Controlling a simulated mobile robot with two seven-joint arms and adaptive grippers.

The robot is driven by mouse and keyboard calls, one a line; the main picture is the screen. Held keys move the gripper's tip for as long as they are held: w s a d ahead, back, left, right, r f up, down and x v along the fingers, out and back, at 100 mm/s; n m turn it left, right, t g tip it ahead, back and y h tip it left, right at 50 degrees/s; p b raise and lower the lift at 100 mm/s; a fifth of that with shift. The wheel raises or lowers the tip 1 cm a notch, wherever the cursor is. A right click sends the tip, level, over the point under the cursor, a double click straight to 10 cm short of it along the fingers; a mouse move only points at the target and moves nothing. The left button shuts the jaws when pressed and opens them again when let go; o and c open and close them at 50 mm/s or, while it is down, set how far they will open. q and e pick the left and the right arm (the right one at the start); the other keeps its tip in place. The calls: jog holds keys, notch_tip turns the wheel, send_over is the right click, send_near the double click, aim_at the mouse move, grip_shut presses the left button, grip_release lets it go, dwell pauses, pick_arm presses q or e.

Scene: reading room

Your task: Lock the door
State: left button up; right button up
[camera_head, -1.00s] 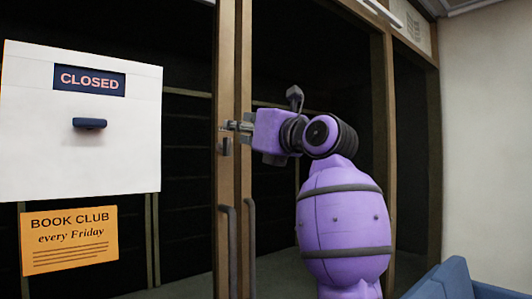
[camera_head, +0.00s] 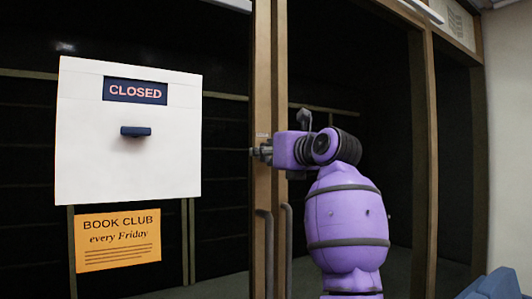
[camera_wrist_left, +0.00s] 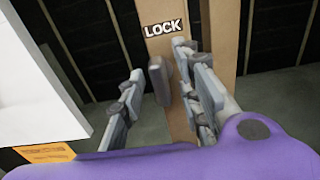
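The door's wooden stile (camera_head: 263,90) runs upright in the head view and also shows in the wrist view (camera_wrist_left: 178,118). The lock turn piece (camera_wrist_left: 160,75) is a grey-brown, roughly upright knob below a "LOCK" label (camera_wrist_left: 164,27). My left gripper (camera_head: 263,151) is at the stile at lock height. In the wrist view my left gripper (camera_wrist_left: 161,85) is open, one finger on each side of the knob, with visible gaps. The knob is mostly hidden by the gripper in the head view. My right gripper is not in view.
A white board (camera_head: 130,175) with a "CLOSED" sign (camera_head: 135,91) and dark blue slider is left of the stile. A yellow book club notice (camera_head: 117,241) hangs below. Upright door handles (camera_head: 264,245) are under my gripper. Blue seating (camera_head: 495,285) is at lower right.

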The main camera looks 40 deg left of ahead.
pick_arm(q)
jog(key=shift+c, duration=1.1)
grip_shut()
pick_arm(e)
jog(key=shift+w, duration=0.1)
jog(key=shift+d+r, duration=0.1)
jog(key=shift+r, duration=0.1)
